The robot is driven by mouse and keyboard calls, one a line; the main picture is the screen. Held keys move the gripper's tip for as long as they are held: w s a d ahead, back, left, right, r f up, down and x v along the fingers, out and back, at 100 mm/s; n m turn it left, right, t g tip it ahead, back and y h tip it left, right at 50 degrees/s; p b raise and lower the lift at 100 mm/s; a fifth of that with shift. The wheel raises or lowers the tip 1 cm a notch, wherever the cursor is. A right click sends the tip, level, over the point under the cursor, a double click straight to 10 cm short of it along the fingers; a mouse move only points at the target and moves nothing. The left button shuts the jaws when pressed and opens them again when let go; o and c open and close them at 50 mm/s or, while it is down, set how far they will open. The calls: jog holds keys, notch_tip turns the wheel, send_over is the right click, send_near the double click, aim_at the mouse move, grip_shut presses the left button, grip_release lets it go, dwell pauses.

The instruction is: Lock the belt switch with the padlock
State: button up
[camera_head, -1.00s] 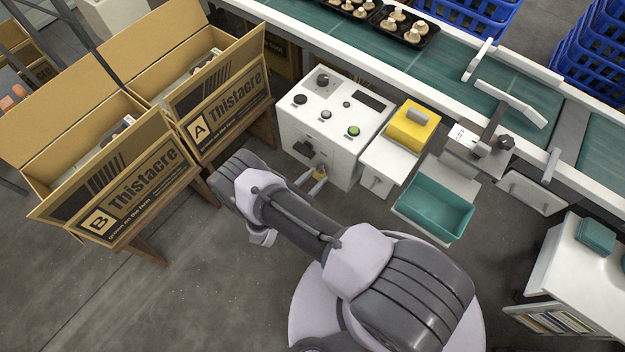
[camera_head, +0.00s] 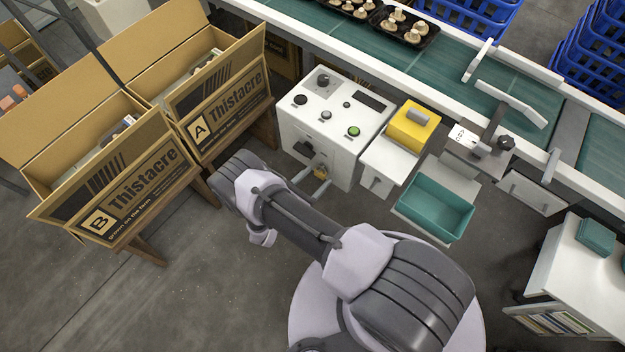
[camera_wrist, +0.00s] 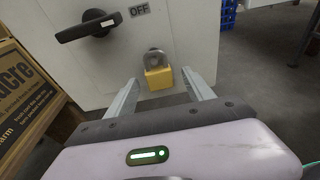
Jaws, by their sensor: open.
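The yellow padlock (camera_wrist: 159,79) is upright against the front of the white control box (camera_head: 306,143), its grey shackle uppermost; it also shows small in the head view (camera_head: 320,172). I cannot tell whether the shackle is closed or what it passes through. The belt switch's black handle (camera_wrist: 88,25) lies roughly level, up and left of the padlock, beside an OFF label (camera_wrist: 139,10). My gripper (camera_wrist: 160,76) is open, one finger on each side of the padlock with gaps between. In the head view my gripper (camera_head: 312,181) is partly hidden by my arm.
Box A (camera_head: 228,105) and box B (camera_head: 130,205) stand left of the control box. A yellow-topped unit (camera_head: 413,125) and a teal bin (camera_head: 436,208) stand right of it. The conveyor (camera_head: 470,60) runs behind. Floor at the lower left is clear.

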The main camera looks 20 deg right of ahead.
jog(key=p+v, duration=0.4)
jog(key=v, duration=1.3)
jog(key=w+d+r+m+g+y, duration=0.15)
jog(key=r+m+g, duration=0.5)
jog(key=r, duration=0.85)
jog(key=w+d+r+m+g+y, duration=0.1)
jog(key=w+r+m+g+y, duration=0.2)
jog(key=r+m, duration=0.9)
jog(key=s+d+r+m+t+y, duration=0.3)
jog(key=s+r+m+y, duration=0.2)
jog(key=r, duration=0.7)
jog(key=s+d+r+m+t+y, duration=0.3)
jog(key=s+r+m+y, duration=0.2)
jog(key=s+r, duration=0.4)
notch_tip(320, 180, up, 3)
jog(key=shift+f+m, duration=0.1)
jog(key=shift+m, duration=0.45)
jog(key=shift+s+d, duration=0.1)
